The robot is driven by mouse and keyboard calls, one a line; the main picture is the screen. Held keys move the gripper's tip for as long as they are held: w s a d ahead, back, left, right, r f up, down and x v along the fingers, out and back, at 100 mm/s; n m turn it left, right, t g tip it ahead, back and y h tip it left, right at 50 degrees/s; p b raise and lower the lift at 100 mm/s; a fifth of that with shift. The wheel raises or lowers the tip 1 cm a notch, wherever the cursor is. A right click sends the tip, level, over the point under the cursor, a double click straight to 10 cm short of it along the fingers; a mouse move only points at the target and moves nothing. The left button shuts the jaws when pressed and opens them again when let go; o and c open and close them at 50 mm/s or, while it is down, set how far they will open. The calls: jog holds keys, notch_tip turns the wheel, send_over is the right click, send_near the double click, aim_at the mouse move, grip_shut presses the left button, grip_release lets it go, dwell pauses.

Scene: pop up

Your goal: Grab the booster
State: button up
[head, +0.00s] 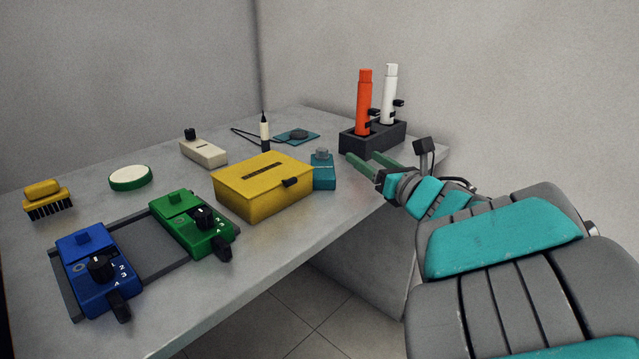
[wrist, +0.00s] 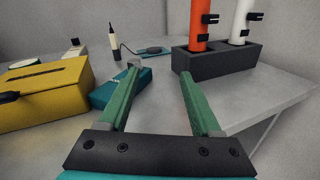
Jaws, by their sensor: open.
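No thing in view is clearly labelled as the booster, so I cannot tell which one it is. An orange cylinder (head: 364,98) and a white cylinder (head: 389,95) stand upright in a dark block (head: 385,137) at the table's back right. My gripper (head: 363,160) is open and empty, in front of the block and right of a small teal bottle (head: 324,175). In the wrist view my gripper (wrist: 160,73) has its green fingers apart, pointing towards the back of the table. The left finger partly covers the teal bottle (wrist: 106,92); the dark block (wrist: 215,64) is beyond the right finger.
A yellow box (head: 262,196) stands left of the bottle. Blue (head: 95,272) and green (head: 190,225) pedal-like boxes sit on a grey tray at the front left. Bare table lies between the block and my gripper.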

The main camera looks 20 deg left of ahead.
aim_at(325, 152)
jog(key=s+a+n, duration=0.1)
jog(key=s+a+n+g+y, duration=0.1)
jog(key=a, duration=0.1)
jog(key=shift+f+n+g+y, duration=0.3)
jog(key=shift+f+n, duration=0.1)
jog(key=shift+a, duration=0.3)
jog(key=shift+x, duration=1.4)
jog(key=p+x, duration=0.1)
jog(key=x, duration=0.2)
jog(key=shift+f, duration=0.15)
jog(key=shift+x, duration=0.75)
jog(key=shift+c, duration=0.3)
grip_shut()
